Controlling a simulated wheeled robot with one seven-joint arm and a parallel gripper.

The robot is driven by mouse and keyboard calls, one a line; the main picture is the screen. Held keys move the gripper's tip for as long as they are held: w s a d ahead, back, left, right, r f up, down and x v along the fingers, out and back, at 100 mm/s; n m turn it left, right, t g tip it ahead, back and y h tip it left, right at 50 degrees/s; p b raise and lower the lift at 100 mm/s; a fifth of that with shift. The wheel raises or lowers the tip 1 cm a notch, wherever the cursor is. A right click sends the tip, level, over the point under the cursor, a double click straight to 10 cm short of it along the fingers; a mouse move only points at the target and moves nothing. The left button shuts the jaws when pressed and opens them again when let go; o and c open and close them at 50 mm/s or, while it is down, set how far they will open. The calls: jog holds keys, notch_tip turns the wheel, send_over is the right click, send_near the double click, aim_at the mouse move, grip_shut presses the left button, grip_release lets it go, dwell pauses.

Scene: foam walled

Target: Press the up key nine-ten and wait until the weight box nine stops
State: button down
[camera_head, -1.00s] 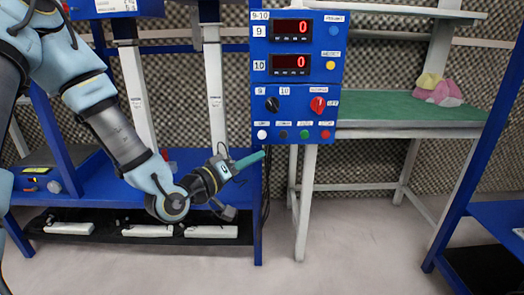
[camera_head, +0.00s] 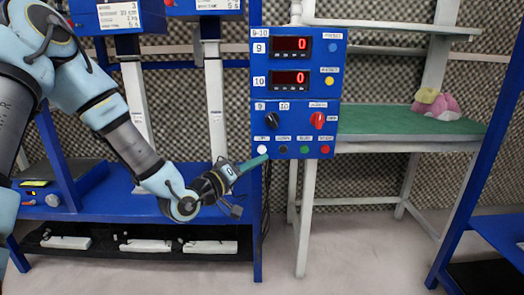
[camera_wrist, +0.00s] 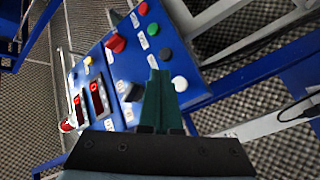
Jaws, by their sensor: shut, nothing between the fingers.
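The blue control panel (camera_head: 297,90) labelled 9-10 hangs at centre. Both red displays, nine (camera_head: 291,44) and ten (camera_head: 289,78), read 0. The leftmost key in its bottom row is white (camera_head: 261,150), under a small label too blurred to read surely; it also shows in the wrist view (camera_wrist: 180,83). My gripper (camera_head: 266,157), with green fingers, is shut and empty. Its tips are just below the white key in the head view and close beside it in the wrist view (camera_wrist: 158,72). I cannot tell whether they touch. Which box is weight box nine is unclear.
Black (camera_head: 283,150), green (camera_head: 304,150) and red (camera_head: 325,149) keys continue the row. Above them are a black knob (camera_head: 272,121) and a red knob (camera_head: 317,120). A green-topped bench (camera_head: 400,122) stands behind right; blue labelled boxes (camera_head: 115,17) sit on white posts at left.

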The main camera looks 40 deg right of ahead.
aim_at(262, 149)
jog(key=shift+w+d, duration=1)
jog(key=shift+w, duration=0.2)
jog(key=shift+w+d, duration=0.1)
jog(key=shift+w, duration=0.05)
dwell(1.1)
jog(key=shift+w+d, duration=0.15)
jog(key=shift+w, duration=0.05)
